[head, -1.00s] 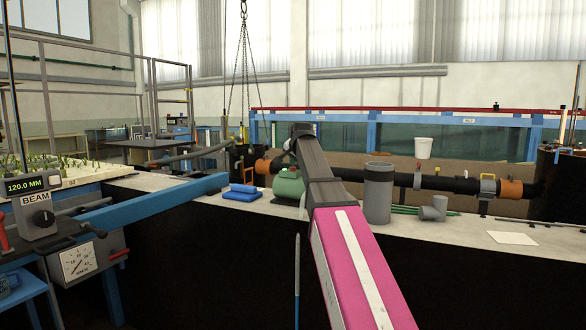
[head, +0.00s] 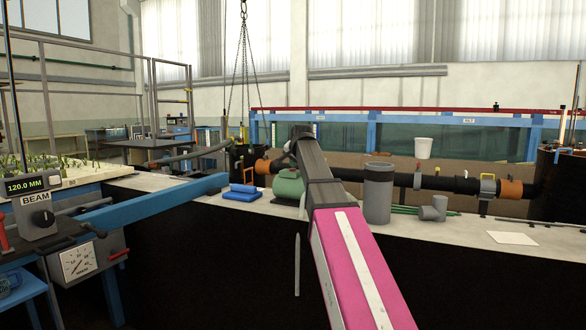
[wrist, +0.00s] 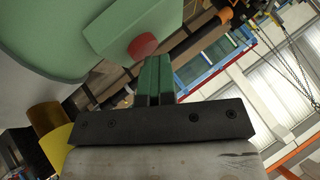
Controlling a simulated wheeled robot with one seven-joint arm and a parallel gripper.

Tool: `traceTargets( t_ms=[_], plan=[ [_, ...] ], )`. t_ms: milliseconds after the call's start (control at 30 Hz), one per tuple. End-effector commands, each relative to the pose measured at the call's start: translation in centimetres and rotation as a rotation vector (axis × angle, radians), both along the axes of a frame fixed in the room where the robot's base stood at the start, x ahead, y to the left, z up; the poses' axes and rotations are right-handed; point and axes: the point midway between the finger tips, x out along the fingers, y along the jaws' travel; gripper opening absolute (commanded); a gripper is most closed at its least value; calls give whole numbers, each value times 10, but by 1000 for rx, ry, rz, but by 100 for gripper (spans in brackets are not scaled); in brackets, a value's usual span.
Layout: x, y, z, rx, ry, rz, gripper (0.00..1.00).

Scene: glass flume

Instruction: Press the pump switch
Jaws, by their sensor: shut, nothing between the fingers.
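The pump (head: 288,186) is a rounded green body on the pale ledge, partly hidden behind my arm in the head view. In the wrist view a green housing (wrist: 133,22) fills the upper left, and a round red button (wrist: 143,46) sticks out from its lower edge. I take this button to be the pump switch. My gripper (wrist: 155,60) is shut and empty, its fingertips just below and right of the red button. I cannot tell whether they touch it. In the head view my fingers are hidden behind the arm.
Blue rolled items (head: 242,192) lie left of the pump. A grey cylinder (head: 378,192) stands to its right, with grey fittings (head: 434,208) and a white sheet (head: 512,238) beyond. A black pipe (head: 449,184) runs behind. The wrist view shows a yellow part (wrist: 58,147) at lower left.

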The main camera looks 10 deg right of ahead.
Motion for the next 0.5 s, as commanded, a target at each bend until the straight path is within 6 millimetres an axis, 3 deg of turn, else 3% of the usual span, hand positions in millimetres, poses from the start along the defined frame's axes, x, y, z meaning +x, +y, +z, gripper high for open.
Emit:
traceTargets(
  t_ms=[500],
  plan=[
    [-1, 1, 7, 0, 4, 1, 0]
  ],
)
